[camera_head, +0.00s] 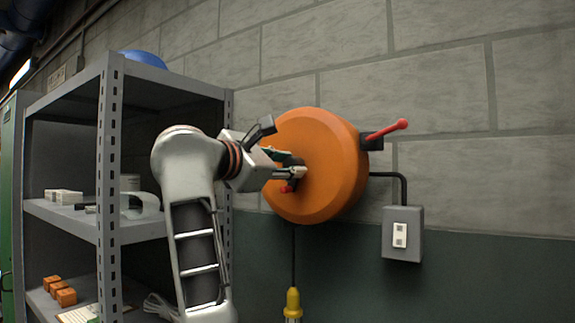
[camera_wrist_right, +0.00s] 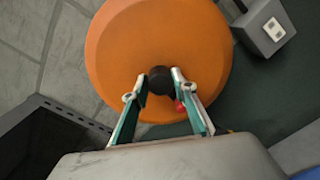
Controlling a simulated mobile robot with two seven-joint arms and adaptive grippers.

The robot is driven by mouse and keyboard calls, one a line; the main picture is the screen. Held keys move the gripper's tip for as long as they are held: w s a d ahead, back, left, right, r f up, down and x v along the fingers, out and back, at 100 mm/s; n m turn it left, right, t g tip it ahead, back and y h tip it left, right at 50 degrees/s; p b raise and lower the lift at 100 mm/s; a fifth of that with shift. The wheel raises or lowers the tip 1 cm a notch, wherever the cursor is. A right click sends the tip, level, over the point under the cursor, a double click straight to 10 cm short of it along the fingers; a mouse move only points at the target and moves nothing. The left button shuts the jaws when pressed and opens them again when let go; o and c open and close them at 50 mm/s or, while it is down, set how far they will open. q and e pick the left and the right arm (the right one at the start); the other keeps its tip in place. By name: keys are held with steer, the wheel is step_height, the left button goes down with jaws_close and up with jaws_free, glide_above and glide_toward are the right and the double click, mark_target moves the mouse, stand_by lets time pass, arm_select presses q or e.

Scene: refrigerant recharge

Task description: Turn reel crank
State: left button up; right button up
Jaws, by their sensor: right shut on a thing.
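The orange reel (camera_head: 325,165) is a round drum mounted on the block wall; it fills the middle of the right wrist view (camera_wrist_right: 158,45). My right gripper (camera_head: 298,172) is at the reel's front face. In the right wrist view its fingertips (camera_wrist_right: 158,86) are closed on the dark round knob (camera_wrist_right: 160,78) of the crank at the reel's face. A small red part (camera_head: 287,189) shows just below the fingers, and also beside the right finger in the wrist view (camera_wrist_right: 180,107). The fingers hide most of the crank. My left gripper is not in view.
A red-tipped lever (camera_head: 392,128) sticks out from the reel's right side. A grey outlet box (camera_head: 402,245) is at lower right. A yellow-ended cord (camera_head: 293,300) hangs below the reel. A grey metal shelf (camera_head: 110,180) stands close on the left.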

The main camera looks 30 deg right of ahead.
steer(key=m, duration=0.3)
steer(key=shift+m, duration=0.3)
steer(key=m+b, duration=0.1)
steer(key=m, duration=0.1)
steer(key=shift+m, duration=0.4)
steer(key=m, duration=0.2)
steer(key=shift+f+m+b, duration=0.1)
steer(key=shift+m+b, duration=0.2)
steer(key=m, duration=0.3)
steer(key=shift+b, duration=0.4)
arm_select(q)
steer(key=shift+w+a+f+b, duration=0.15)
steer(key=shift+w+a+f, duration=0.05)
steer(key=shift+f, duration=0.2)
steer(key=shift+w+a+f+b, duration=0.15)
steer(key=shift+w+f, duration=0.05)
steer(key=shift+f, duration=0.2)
arm_select(e)
steer(key=shift+s+m, duration=0.1)
steer(key=shift+m, duration=1.3)
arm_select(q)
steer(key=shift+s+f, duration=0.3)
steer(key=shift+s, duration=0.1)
arm_select(e)
steer(key=o, duration=1.1)
steer(key=shift+d, duration=0.1)
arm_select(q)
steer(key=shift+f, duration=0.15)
